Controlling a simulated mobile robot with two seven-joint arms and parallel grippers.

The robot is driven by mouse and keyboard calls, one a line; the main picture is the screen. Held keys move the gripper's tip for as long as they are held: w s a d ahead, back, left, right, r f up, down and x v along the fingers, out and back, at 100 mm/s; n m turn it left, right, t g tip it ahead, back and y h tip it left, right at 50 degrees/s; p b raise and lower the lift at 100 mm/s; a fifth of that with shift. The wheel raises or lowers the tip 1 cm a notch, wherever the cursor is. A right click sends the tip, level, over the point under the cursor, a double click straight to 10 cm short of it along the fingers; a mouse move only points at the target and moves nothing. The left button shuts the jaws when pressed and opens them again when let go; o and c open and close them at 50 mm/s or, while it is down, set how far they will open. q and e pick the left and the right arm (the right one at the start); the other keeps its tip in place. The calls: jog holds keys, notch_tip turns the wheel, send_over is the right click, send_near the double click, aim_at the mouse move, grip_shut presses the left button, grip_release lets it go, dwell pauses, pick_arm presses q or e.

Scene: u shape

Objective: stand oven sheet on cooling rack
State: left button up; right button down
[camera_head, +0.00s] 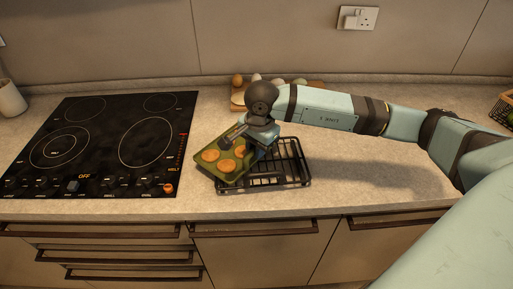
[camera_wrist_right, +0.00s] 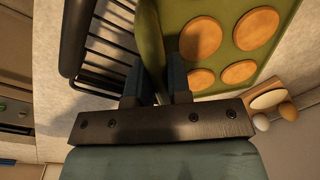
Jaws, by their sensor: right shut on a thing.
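The oven sheet (camera_head: 240,170) is a green tray with several round golden cookies on it. My right gripper (camera_head: 238,134) is shut on its edge, and the sheet appears tilted. In the right wrist view the fingers (camera_wrist_right: 158,85) pinch the rim of the green sheet (camera_wrist_right: 230,12). The black wire cooling rack (camera_head: 290,165) lies on the counter, with the sheet over or beside its left part. The rack's bars also show in the right wrist view (camera_wrist_right: 108,40). I cannot tell whether sheet and rack touch. My left gripper is not in view.
A black hob (camera_head: 100,145) lies to the left of the sheet. Eggs (camera_head: 238,80) on a wooden board (camera_head: 237,101) sit behind the gripper. A wire basket (camera_head: 503,110) stands at far right. The counter right of the rack (camera_head: 360,190) is clear.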

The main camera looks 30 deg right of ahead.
jog(key=shift+f, duration=0.3)
jog(key=c, duration=1.1)
grip_release()
jog(key=shift+o, duration=0.2)
jog(key=shift+r, duration=0.15)
notch_tip(320, 180, up, 12)
jog(key=s, duration=0.1)
jog(key=shift+d+b, duration=0.15)
jog(key=shift+b, duration=0.3)
